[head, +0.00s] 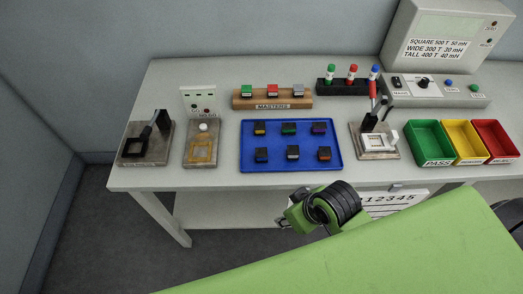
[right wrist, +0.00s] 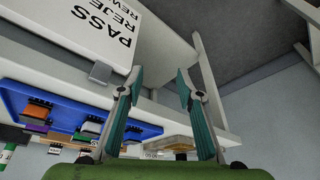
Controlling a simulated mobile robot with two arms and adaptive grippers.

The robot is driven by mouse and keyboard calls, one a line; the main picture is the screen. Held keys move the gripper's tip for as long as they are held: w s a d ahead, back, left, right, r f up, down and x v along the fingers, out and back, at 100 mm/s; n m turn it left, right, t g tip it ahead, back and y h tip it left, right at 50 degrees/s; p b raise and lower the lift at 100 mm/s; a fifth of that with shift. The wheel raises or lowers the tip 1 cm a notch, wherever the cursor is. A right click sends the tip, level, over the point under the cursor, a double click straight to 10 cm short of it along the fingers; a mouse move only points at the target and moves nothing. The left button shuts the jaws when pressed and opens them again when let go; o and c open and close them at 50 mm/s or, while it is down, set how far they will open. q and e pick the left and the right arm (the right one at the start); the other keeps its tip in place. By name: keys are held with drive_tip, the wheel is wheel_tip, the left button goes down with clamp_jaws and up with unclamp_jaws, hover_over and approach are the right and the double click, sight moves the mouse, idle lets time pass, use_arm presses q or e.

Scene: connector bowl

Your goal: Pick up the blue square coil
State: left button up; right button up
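Several small dark square coils with coloured tops sit in two rows in a blue tray (head: 246,133) on the table. The blue-topped coil (head: 261,155) is at the front left of the tray, beside a grey-topped one (head: 292,153). My right gripper (right wrist: 159,80) is open, with nothing between its teal fingers. In the head view my right arm is below the table's front edge, and its fingers are hard to make out. In the right wrist view the tray (right wrist: 62,117) is at the left, outside the fingers; I cannot single out the blue coil there. My left gripper is not in view.
Fixtures stand left (head: 146,143) and right (head: 375,140) of the tray. A wooden masters block (head: 272,102) is behind it. Green (head: 430,138), yellow (head: 464,137) and red (head: 496,135) bins stand at right. The table front edge lies between my right arm and the tray.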

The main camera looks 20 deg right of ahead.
drive_tip(key=w+a+r+n+y, duration=0.2)
drive_tip(key=w+a+r+n, duration=0.2)
drive_tip(key=w+a, duration=0.15)
drive_tip(key=n+g, duration=0.3)
drive_tip(key=n, duration=0.4)
approach(263, 152)
drive_tip(key=shift+h, duration=0.3)
drive_tip(key=f, duration=0.1)
drive_tip(key=a+f+p, duration=0.1)
drive_tip(key=a+f, duration=0.1)
drive_tip(key=shift+w+f+p, duration=0.3)
drive_tip(key=shift+w, duration=0.05)
drive_tip(key=shift+s+a+f+p, duration=0.1)
drive_tip(key=shift+a+f+p, duration=0.1)
drive_tip(key=shift+f+p, duration=0.35)
drive_tip(key=p+x, duration=0.1)
drive_tip(key=x, duration=0.2)
drive_tip(key=shift+s+f, duration=0.1)
drive_tip(key=shift+f, duration=0.6)
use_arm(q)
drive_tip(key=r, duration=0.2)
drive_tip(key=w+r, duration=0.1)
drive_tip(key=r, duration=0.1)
use_arm(e)
drive_tip(key=c, duration=0.9)
